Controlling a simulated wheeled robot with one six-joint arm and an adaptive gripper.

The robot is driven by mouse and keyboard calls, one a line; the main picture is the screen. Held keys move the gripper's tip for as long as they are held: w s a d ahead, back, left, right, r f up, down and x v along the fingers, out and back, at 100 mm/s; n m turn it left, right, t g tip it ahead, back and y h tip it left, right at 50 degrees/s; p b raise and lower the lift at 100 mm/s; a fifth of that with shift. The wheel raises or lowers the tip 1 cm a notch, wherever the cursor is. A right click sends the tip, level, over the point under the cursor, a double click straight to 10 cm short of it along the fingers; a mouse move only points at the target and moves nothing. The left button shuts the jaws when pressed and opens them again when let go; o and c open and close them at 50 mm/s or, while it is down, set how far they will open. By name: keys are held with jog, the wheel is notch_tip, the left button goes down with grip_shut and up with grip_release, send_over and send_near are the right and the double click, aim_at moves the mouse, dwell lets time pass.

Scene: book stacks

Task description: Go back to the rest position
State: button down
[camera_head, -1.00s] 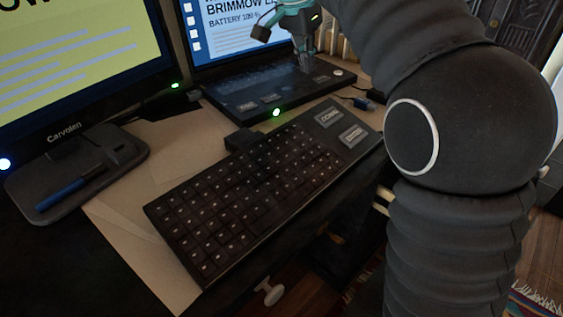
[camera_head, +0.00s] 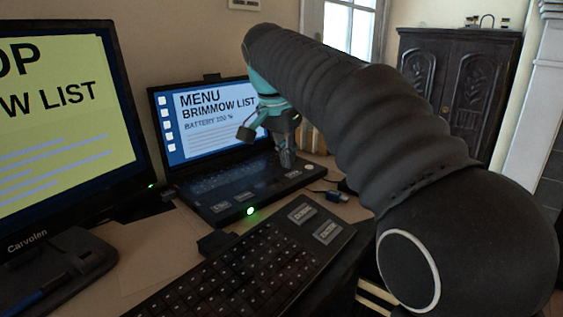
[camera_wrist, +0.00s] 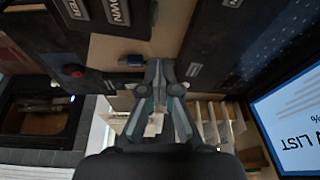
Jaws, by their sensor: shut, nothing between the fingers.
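My gripper (camera_head: 287,162) is at the end of my dark, ribbed arm, above the right part of the open laptop (camera_head: 225,208). Its teal and grey fingers are together, with nothing held between them. I cannot tell whether the tips touch the laptop. In the wrist view my gripper (camera_wrist: 159,66) shows closed fingers, with the laptop screen (camera_wrist: 290,115) to the right. The laptop screen in the head view reads "MENU BRIMMOW LIST".
A large dark keyboard (camera_head: 235,276) with big DOWN and ENTER keys lies in front of the laptop. A monitor (camera_head: 60,130) stands left. A blue plug (camera_head: 335,196) lies right of the laptop. Upright books (camera_head: 310,137) stand behind my gripper. A carved cabinet (camera_head: 450,90) stands farther back.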

jog(key=s+d+f+n, duration=0.1)
jog(key=s+d, duration=0.2)
jog(key=s, duration=0.1)
jog(key=s+d+f+n, duration=0.1)
jog(key=s+d+f, duration=0.1)
jog(key=s+d, duration=0.2)
jog(key=s+d+f+n+t+y, duration=0.1)
jog(key=s+d+f, duration=0.1)
jog(key=s+d, duration=0.2)
jog(key=shift+s+f+n, duration=0.25)
jog(key=shift+s+n, duration=0.15)
jog(key=shift+s, duration=0.2)
jog(key=s+d+f+n+t, duration=0.1)
jog(key=s+d+f, duration=0.1)
jog(key=s+f, duration=0.4)
jog(key=s+d+f+n, duration=0.2)
jog(key=s+f, duration=0.5)
jog(key=shift+s+d+f+t+y, duration=0.25)
jog(key=shift+s+d+t+y, duration=0.05)
jog(key=shift+d+t+y, duration=0.1)
